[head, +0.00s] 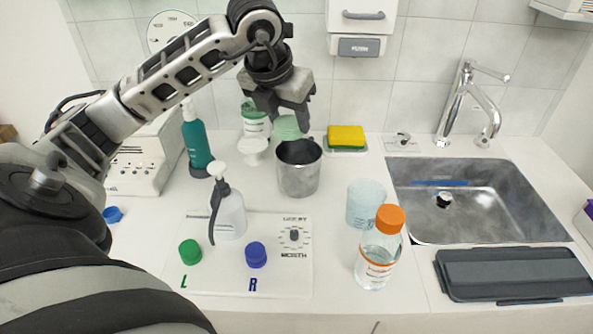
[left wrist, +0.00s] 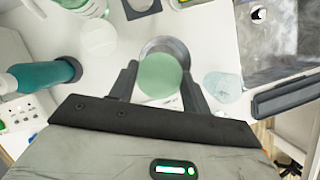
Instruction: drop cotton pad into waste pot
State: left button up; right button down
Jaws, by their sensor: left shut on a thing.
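The cotton pad (head: 288,128) is a pale green disc. My left gripper (head: 291,118) is shut on it, and the pad shows between the fingers in the left wrist view (left wrist: 160,75). The waste pot is a grey metal cup (head: 299,178) standing upright on the counter. In the head view the pad is just above the pot's back left rim. In the left wrist view the pad covers much of the pot (left wrist: 168,44), whose far rim shows behind it. My right gripper is not in view.
A clear tumbler (head: 365,203) and an orange-capped bottle (head: 378,255) stand front right, before the sink (head: 480,225).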

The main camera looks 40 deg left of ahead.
pick_arm(q)
jog(key=o, duration=1)
jog(key=shift+c, duration=0.2)
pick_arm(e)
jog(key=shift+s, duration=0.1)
pick_arm(q)
jog(key=shift+r, duration=0.15)
jog(key=p+v, duration=0.3)
jog(key=v, duration=1.2)
jog(key=shift+s+r, duration=0.2)
jog(key=shift+r, duration=0.1)
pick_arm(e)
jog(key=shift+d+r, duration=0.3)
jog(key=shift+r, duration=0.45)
